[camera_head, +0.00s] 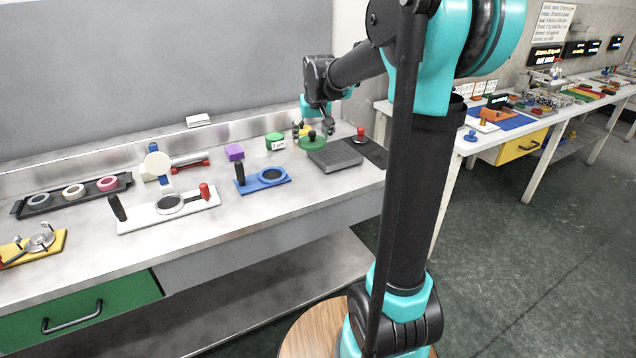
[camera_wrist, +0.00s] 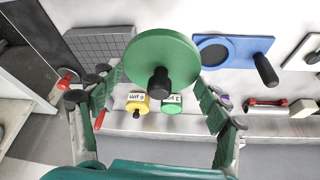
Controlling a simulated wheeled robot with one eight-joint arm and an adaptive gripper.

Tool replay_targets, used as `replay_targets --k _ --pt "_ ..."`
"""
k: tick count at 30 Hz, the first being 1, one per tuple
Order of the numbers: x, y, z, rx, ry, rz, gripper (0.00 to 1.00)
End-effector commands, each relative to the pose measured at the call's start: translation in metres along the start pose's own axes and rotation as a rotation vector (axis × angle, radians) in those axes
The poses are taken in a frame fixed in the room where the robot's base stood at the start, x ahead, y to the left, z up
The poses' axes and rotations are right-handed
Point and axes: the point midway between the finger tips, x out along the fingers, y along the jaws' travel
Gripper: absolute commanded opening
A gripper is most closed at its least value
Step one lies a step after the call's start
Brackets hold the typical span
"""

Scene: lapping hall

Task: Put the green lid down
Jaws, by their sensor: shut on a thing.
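The green lid (camera_head: 309,143) is a flat green disc with a black knob. In the wrist view the lid (camera_wrist: 145,55) fills the space between the two fingers, with its knob toward the camera. My gripper (camera_head: 314,131) is shut on the lid by its rim, one finger on each side, as the wrist view (camera_wrist: 160,88) shows. In the head view the lid is by the left edge of a grey grooved plate (camera_head: 335,154). I cannot tell whether it hangs above the bench or touches it.
A green labelled jar (camera_head: 275,142) and a yellow jar (camera_wrist: 137,106) stand near the lid. A blue ring stand (camera_head: 268,179) with a black handle is to the left, and a red-knobbed piece (camera_head: 360,136) to the right. The bench front (camera_head: 245,205) has bare room.

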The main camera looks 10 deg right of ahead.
Motion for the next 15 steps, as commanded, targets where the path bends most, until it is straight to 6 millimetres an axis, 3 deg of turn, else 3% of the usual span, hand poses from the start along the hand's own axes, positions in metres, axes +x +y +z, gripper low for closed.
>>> replay_targets --k 9,15 --pt "0.073 0.0 0.03 0.001 0.0 0.0 0.52" --pt "0.106 0.0 0.043 0.001 0.0 0.0 0.52"
